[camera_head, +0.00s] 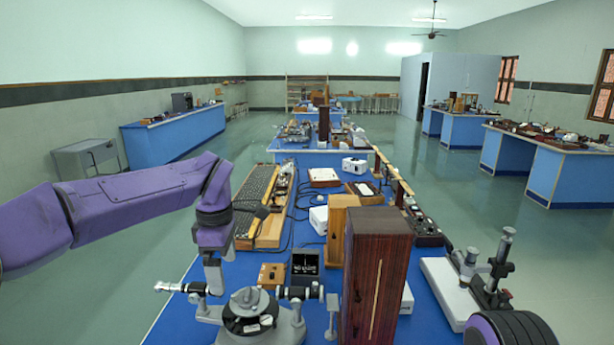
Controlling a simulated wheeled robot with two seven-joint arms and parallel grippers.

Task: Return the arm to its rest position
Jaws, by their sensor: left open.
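My purple left arm (130,205) reaches in from the left and bends down at the wrist. My left gripper (213,284) points downward, open, just above the left side of a spectrometer (248,322) on the blue bench. The gripper's tips overlap the spectrometer's left tube (182,287) in the picture; I cannot tell whether they touch it. My right gripper is not in view. A purple and black rounded part at the bottom right looks like part of my right arm.
A tall dark wooden box (375,275) stands right of the spectrometer. A grey-based instrument (450,292) is at the right. Free floor (130,270) is to the left.

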